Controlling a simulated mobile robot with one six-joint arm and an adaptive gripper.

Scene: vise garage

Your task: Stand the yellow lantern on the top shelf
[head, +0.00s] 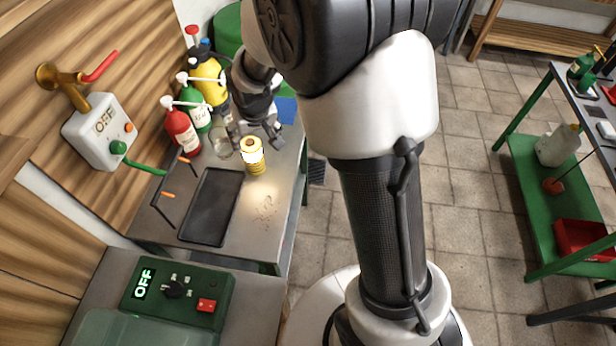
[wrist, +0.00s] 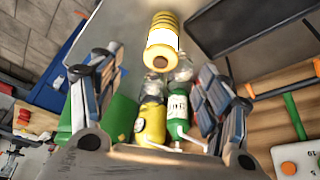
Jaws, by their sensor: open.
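The yellow lantern (head: 252,157) stands upright and lit on the grey metal bench (head: 265,205), right of a black tray. My gripper (head: 255,132) is open and empty just behind the lantern, its fingers pointing down towards it. In the wrist view the lantern (wrist: 163,42) lies just beyond and between the spread fingertips of my gripper (wrist: 157,68), apart from both. A green two-level rack (head: 535,175) stands at the right; I cannot tell whether its upper level is the top shelf.
A glass jar (head: 222,147) stands close left of the lantern. Red (head: 181,130) and green (head: 197,115) bottles and a yellow sprayer (head: 208,80) stand behind. The black tray (head: 212,205) lies left. A wooden shelf unit (head: 525,28) is at the back. The tiled floor between is clear.

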